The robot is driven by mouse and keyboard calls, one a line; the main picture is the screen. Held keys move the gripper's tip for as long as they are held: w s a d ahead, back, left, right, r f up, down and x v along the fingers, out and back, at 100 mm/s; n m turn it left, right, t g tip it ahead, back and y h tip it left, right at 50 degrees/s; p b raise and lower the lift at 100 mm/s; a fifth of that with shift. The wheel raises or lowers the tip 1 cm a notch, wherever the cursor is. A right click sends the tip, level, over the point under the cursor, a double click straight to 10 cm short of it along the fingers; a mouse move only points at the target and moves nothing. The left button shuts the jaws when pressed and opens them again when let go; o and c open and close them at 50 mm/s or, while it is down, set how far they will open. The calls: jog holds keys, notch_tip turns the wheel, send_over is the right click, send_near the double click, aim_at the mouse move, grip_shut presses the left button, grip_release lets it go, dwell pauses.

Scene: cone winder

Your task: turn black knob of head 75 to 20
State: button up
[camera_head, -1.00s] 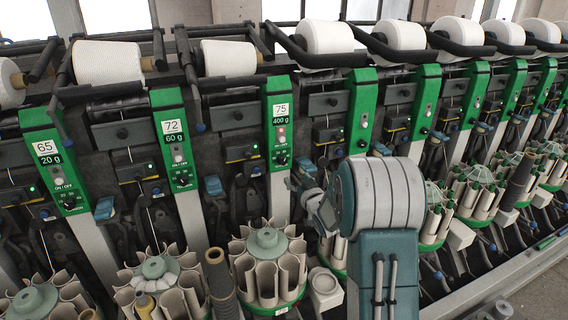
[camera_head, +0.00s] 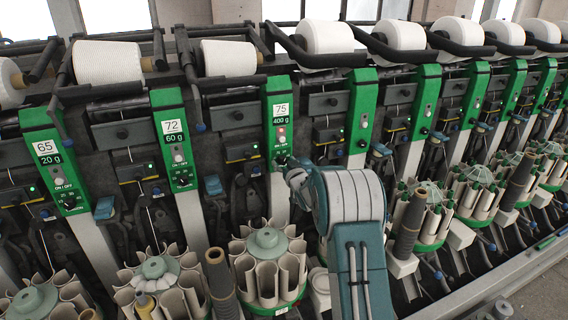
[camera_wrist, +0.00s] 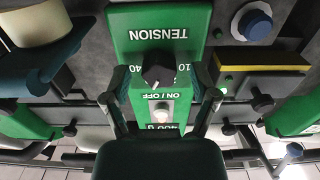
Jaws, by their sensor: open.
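The black knob of head 75 (camera_wrist: 158,70) sits on the green panel under the upside-down word TENSION in the wrist view. A small pale mark shows at its lower edge in the picture, and the numbers 10 and 40 are readable beside it; the rest of the scale is unclear. My gripper (camera_wrist: 162,90) is open, with one finger on each side of the knob's panel and the knob between and just beyond the tips. No contact is visible. In the head view my gripper (camera_head: 291,172) is just below the head 75 panel (camera_head: 280,110), and partly hides the knob area.
The white ON / OFF button (camera_wrist: 160,112) lies between my fingers, close to the knob. A blue knob (camera_wrist: 254,24) and a yellow bar (camera_wrist: 262,60) are to the right in the wrist view. Head 72's panel (camera_head: 174,140) stands to the left in the head view.

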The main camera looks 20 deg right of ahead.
grip_shut()
jog(key=shift+n, duration=0.3)
jog(key=n, duration=0.4)
jog(key=shift+n, duration=0.3)
jog(key=n, duration=0.4)
jog(key=shift+a+n, duration=0.1)
jog(key=shift+n, duration=0.2)
dwell(0.4)
